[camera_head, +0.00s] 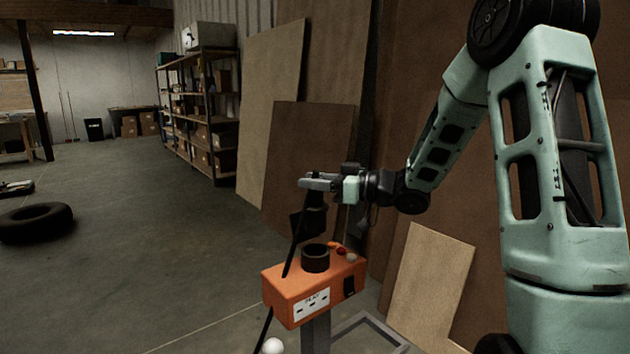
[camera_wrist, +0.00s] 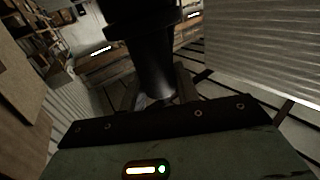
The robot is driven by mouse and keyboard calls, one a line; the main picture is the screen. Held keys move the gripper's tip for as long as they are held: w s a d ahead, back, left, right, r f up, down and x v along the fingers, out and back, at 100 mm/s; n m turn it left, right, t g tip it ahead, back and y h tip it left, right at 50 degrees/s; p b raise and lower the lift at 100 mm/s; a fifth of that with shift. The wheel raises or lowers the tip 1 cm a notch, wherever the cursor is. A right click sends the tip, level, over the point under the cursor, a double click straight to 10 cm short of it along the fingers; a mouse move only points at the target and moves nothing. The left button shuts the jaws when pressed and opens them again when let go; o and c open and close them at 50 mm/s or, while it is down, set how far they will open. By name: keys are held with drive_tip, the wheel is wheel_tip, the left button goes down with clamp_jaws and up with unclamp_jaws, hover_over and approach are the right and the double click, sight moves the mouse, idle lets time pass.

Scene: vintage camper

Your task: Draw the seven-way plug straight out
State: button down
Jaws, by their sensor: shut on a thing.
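My gripper (camera_head: 318,184) is shut on the black seven-way plug (camera_head: 311,218), which hangs below the fingers. The plug also shows in the wrist view (camera_wrist: 152,58) as a dark cylinder at the top, in front of the gripper body. An orange box (camera_head: 285,291) carries a black round socket (camera_head: 315,259) on its top. The plug is above the socket, with a visible gap between them. The plug's contact face is hidden.
The box stands on a grey post (camera_head: 316,335). A red part and a pale knob (camera_head: 351,258) sit beside the socket. Brown boards (camera_head: 308,160) lean behind my arm. A tyre (camera_head: 36,222) lies on the open floor at left. Shelves (camera_head: 200,110) stand farther back.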

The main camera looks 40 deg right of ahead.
drive_tip(key=shift+f+b, duration=0.85)
drive_tip(key=shift+f, duration=0.5)
drive_tip(key=shift+r, duration=0.15)
drive_tip(key=shift+r+p, duration=1.95)
drive_tip(key=shift+p, duration=0.1)
